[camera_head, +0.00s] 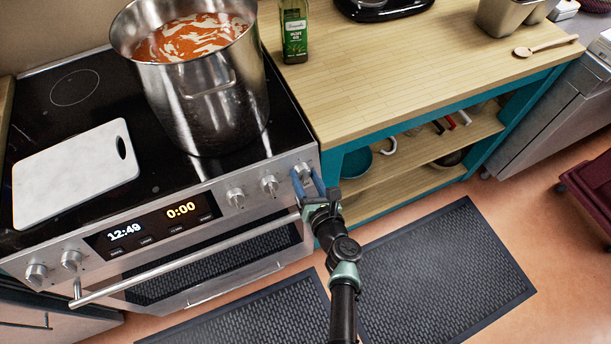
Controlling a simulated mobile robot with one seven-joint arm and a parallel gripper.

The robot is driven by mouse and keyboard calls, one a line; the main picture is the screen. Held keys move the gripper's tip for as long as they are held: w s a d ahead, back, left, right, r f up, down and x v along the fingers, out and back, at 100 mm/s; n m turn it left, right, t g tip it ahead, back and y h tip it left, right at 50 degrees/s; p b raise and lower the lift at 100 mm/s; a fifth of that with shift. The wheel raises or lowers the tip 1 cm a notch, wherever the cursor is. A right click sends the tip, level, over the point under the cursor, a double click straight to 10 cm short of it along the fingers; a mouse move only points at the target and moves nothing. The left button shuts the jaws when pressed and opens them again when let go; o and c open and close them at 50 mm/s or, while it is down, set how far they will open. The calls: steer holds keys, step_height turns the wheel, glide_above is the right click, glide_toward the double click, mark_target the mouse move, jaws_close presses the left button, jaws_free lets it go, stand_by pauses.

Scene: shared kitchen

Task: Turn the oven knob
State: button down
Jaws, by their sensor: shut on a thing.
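The oven (205,215) stands at the left with a steel front panel. Its panel carries several round knobs and a lit display (152,227). My gripper (307,181) is at the right end of the panel, its blue fingers shut on the rightmost knob (301,171). Two others (36,272) are at the panel's left end.
The oven door handle (185,262) runs below the panel, close under my gripper. A large steel pot of soup (205,100) and a white board (75,172) rest on the cooktop. A wooden counter (400,70) with open shelves adjoins the right side. Dark mats (440,270) cover the floor.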

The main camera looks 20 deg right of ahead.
steer(key=shift+c, duration=1.6)
jaws_free()
steer(key=p+v, duration=0.2)
steer(key=v, duration=1.1)
steer(key=shift+f, duration=0.1)
